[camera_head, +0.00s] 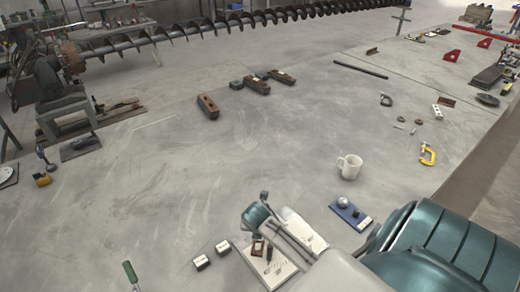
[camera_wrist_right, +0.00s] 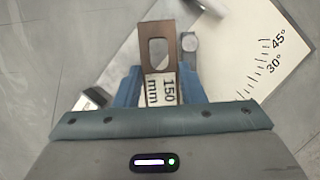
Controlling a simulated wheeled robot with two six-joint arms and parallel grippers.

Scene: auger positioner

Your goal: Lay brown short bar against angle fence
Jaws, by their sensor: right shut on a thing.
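The brown short bar (camera_wrist_right: 157,35) shows in the right wrist view, with a slot and a white "150 mm" label. My right gripper (camera_wrist_right: 158,86) is shut on it, with a blue finger on either side. A pale metal strip, seemingly the angle fence (camera_wrist_right: 105,66), runs diagonally to the left of and behind the bar. A white plate (camera_wrist_right: 245,65) with angle marks lies to the right; it also shows in the head view (camera_head: 284,274). Whether the bar touches the fence cannot be told. In the head view, the gripper area is small and partly covered by my arm. My left gripper is not in view.
Two small dark blocks with white tops (camera_head: 201,262) lie left of the plate. A blue tray (camera_head: 350,214) and a white mug (camera_head: 349,166) stand to the right. Brown blocks (camera_head: 208,106) lie farther back. The table's middle left is clear.

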